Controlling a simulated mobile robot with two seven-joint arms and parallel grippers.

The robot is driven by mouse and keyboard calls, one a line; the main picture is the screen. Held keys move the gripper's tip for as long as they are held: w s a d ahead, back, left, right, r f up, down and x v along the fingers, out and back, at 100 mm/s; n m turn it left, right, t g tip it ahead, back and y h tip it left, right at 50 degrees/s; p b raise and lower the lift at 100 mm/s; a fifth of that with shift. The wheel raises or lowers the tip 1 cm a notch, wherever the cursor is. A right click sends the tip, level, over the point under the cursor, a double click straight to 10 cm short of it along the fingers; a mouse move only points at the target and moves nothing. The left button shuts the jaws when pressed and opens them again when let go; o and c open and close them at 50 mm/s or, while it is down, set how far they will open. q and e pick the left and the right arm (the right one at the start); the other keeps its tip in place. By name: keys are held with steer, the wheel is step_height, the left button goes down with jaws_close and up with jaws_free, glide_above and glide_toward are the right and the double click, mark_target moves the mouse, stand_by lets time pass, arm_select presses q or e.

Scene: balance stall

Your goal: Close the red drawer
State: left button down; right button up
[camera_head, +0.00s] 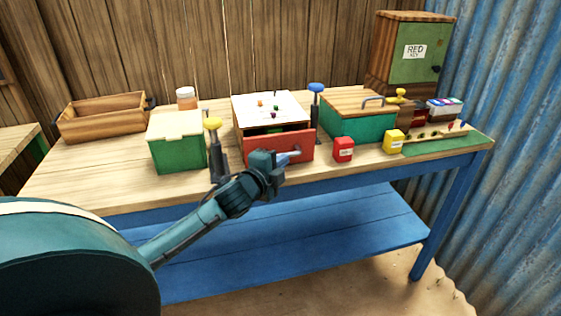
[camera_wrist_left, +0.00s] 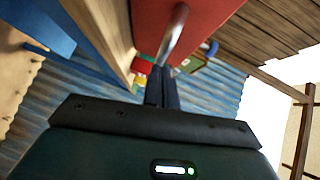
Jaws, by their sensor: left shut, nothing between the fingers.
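The red drawer (camera_head: 284,145) sits in a white-topped cabinet (camera_head: 272,109) at the middle of the table. It stands partly open, with a dark gap showing behind its front. Its grey handle (camera_head: 290,155) is on the front face. My left gripper (camera_head: 282,159) is shut and empty, right at the drawer front beside the handle. In the left wrist view the shut fingers (camera_wrist_left: 161,88) point along the red front (camera_wrist_left: 195,22), close to the metal handle (camera_wrist_left: 174,35); I cannot tell whether they touch. My right gripper is in neither view.
A green box (camera_head: 178,142) and a yellow-topped post (camera_head: 213,125) stand left of the cabinet. A blue-topped post (camera_head: 316,92), a red block (camera_head: 343,149), a yellow block (camera_head: 393,141) and a wood-lidded green box (camera_head: 358,122) stand right. The table's front left is clear.

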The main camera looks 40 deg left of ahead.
mark_target(282, 146)
arm_select(q)
steer(key=shift+w+a, duration=0.15)
steer(key=shift+a, duration=0.05)
steer(key=shift+w+a+p, duration=0.3)
steer(key=shift+w+a, duration=0.8)
steer(key=shift+a, duration=0.15)
steer(key=shift+w+a, duration=0.15)
steer(key=shift+a, duration=0.15)
steer(key=shift+r, duration=0.1)
steer(key=shift+a, duration=0.1)
steer(key=shift+r, duration=0.1)
